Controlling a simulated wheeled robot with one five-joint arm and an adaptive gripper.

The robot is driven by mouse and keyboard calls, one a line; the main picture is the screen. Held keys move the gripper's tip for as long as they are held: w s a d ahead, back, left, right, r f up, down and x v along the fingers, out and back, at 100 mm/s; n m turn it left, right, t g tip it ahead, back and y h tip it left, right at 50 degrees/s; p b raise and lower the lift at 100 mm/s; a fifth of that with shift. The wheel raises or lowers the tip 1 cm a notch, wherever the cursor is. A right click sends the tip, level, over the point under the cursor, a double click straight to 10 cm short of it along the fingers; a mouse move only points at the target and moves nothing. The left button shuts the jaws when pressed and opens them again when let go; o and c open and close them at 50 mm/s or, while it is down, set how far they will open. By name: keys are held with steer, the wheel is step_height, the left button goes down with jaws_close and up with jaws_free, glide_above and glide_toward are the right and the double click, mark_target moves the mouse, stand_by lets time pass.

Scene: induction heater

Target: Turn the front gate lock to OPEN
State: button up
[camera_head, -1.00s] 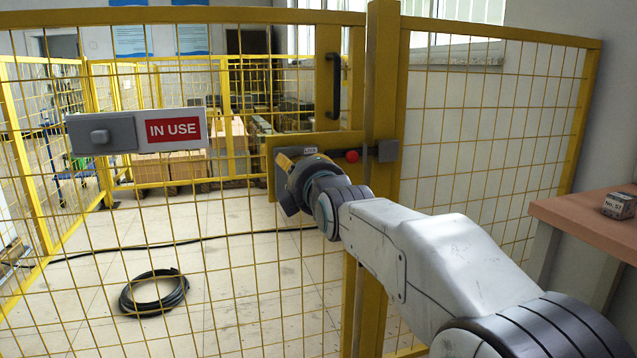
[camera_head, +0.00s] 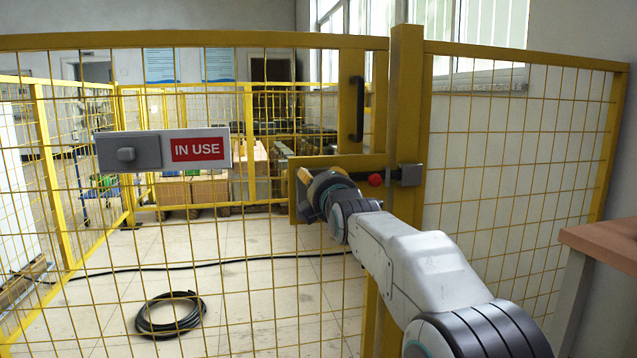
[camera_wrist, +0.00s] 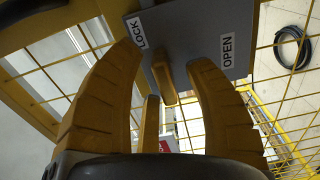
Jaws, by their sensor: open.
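The front gate lock is a grey plate (camera_wrist: 190,45) with a LOCK label (camera_wrist: 142,33) on the left and an OPEN label (camera_wrist: 228,50) on the right in the wrist view. A yellow lock handle (camera_wrist: 166,82) stands out from the plate between the labels; its exact setting is hard to tell. My gripper (camera_wrist: 165,56) is open, with its yellow fingers on either side of the handle and visible gaps. In the head view my gripper (camera_head: 318,184) is at the yellow gate plate (camera_head: 345,162) and hides most of the lock.
The yellow mesh gate carries an IN USE sign (camera_head: 198,149) and a black pull handle (camera_head: 356,108). A red knob (camera_head: 375,180) sits right of the lock. A black hose coil (camera_head: 170,314) lies behind the mesh. A table edge (camera_head: 605,243) is at right.

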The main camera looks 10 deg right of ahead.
steer(key=shift+w, duration=0.25)
steer(key=shift+c, duration=0.2)
jaws_close()
stand_by(0.3)
